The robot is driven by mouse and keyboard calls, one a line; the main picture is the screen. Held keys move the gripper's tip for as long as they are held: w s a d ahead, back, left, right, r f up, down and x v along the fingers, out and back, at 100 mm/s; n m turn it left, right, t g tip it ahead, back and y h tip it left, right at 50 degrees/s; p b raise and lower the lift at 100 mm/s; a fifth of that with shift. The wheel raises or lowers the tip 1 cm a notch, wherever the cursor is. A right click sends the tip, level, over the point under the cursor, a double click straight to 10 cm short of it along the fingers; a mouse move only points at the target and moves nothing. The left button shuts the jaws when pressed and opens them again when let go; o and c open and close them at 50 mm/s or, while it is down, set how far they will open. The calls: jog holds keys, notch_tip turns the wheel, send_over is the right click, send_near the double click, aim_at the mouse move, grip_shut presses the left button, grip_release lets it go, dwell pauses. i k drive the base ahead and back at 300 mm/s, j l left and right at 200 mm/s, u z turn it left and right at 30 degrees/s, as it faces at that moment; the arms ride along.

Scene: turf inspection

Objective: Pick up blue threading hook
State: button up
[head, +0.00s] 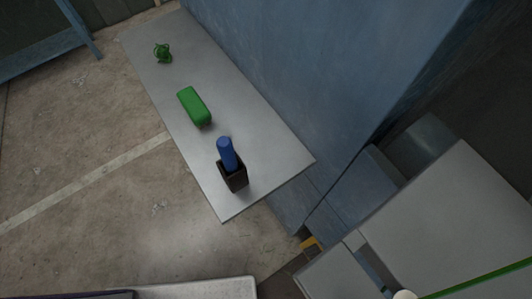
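A blue rounded handle (228,153), which may be the blue threading hook, stands in a dark open-topped holder (235,181). The holder sits near the front end of a long light-grey tabletop (232,208). The handle's upper part sticks out of the holder and leans slightly left in the picture. Its lower part is hidden inside the holder, so no hook shape shows. My gripper is not in view.
A green rounded block (194,106) and a small green twisted object (163,53) lie farther back on the tabletop. A blue wall (320,70) runs along its right side. Concrete floor (80,150) is open to the left. Grey panels (450,215) fill the lower right.

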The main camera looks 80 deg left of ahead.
aim_at(224, 145)
jog(key=k+j+z, duration=0.3)
jog(key=k+j, duration=0.15)
jog(key=j, duration=0.3)
jog(key=k+j+z, duration=0.25)
jog(key=k+j, duration=0.25)
jog(key=j, duration=0.15)
jog(key=k+j+z, duration=0.25)
jog(key=k+j, duration=0.75)
